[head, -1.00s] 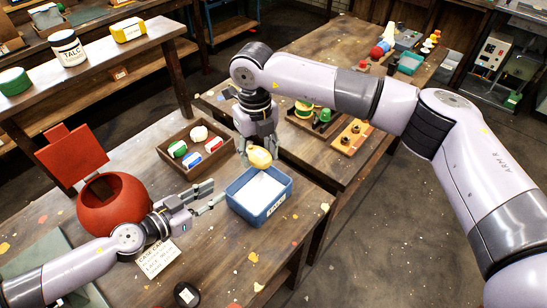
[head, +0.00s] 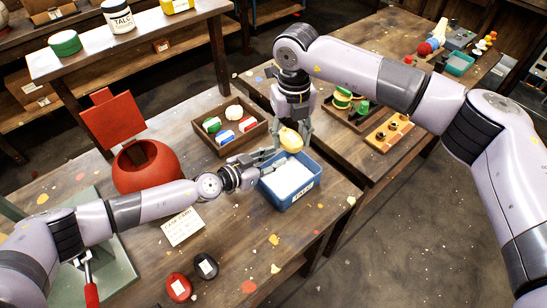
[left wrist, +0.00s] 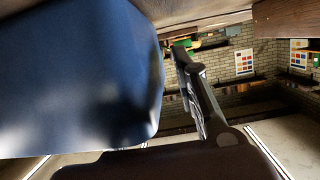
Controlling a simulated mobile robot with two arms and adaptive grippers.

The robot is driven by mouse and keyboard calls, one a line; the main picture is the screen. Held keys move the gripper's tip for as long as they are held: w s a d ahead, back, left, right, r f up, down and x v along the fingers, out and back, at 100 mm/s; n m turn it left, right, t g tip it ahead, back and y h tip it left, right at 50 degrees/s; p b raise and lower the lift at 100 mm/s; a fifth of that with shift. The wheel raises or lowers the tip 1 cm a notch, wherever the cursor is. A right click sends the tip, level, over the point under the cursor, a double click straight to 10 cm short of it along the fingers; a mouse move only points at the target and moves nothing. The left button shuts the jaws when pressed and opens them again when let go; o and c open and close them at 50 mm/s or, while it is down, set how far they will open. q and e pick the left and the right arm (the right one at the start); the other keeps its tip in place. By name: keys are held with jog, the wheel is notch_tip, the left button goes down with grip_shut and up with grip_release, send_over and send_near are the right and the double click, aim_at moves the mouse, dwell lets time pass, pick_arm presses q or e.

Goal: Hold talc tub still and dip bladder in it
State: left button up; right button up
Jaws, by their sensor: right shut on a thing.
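The blue talc tub (head: 276,192), with white powder inside, stands near the right edge of the bench. My right gripper (head: 291,128) is shut on the yellow bladder (head: 291,140) and holds it over the back part of the tub. The bladder's underside is close to the rim; I cannot tell whether it touches the powder. My left gripper (head: 262,160) is open at the tub's left side, its fingers spread near the rim. In the left wrist view the blue tub (left wrist: 75,80) fills the left, with one finger beside it; the other finger is hidden.
A wooden tray (head: 223,143) with several coloured pieces sits behind my left gripper. A red round container (head: 143,178) with a raised flap stands to the left. Red (head: 178,287) and black (head: 206,266) ovals lie in front. Another bench stands to the right.

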pick_arm(q)
jog(key=shift+c, duration=0.4)
grip_shut()
dwell(1.1)
pick_arm(e)
jog(key=shift+f, duration=0.1)
jog(key=n, duration=0.1)
send_over(287, 180)
notch_tip(287, 180, down, 4)
jog(key=shift+w+f, duration=0.1)
jog(key=shift+f, duration=5.2)
